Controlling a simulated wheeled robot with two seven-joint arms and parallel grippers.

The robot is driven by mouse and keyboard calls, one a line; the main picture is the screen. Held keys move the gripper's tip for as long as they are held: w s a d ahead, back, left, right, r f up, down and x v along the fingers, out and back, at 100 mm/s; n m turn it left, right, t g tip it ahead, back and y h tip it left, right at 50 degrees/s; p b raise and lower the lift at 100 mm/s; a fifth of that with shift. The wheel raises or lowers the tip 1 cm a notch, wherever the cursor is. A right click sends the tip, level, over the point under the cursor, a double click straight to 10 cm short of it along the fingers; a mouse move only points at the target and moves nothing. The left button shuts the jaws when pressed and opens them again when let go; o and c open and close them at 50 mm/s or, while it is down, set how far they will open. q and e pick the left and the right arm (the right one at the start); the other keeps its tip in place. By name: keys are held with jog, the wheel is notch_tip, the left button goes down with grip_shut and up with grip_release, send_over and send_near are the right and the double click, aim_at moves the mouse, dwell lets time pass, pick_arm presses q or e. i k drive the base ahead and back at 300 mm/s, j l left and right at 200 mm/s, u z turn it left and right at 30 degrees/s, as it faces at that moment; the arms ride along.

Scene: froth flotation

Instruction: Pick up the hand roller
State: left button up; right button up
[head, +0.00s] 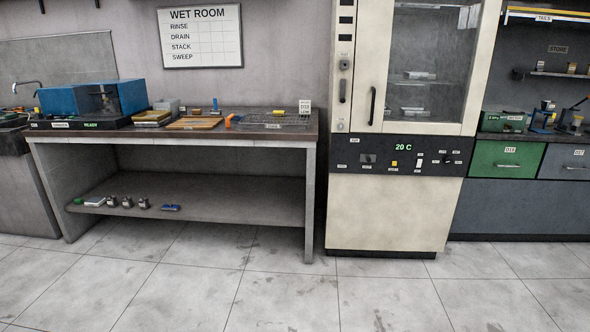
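I cannot single out the hand roller for sure. A small orange object (229,121) sits on the bench top between a wooden board (195,123) and a wire rack (272,121); it is too small to tell what it is. A small blue object (170,207) lies on the bench's lower shelf (235,197), also too small to name. Neither of my grippers is in view.
The grey bench (180,140) stands against the left wall and holds a blue box machine (92,98). Several small metal pieces (128,203) sit on its lower shelf. A tall cream cabinet (392,212) stands right of it. The tiled floor (250,290) in front is clear.

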aim_at(212, 112)
jog(key=i+j+u, duration=0.1)
jog(key=i+u, duration=0.15)
jog(key=i, duration=0.2)
jog(key=i+u, duration=0.2)
jog(key=i, duration=0.3)
jog(key=i+u, duration=0.25)
jog(key=i, duration=0.2)
jog(key=i+l+u, duration=0.25)
jog(key=i, duration=0.25)
jog(key=i+l+u, duration=0.25)
jog(key=i, duration=0.2)
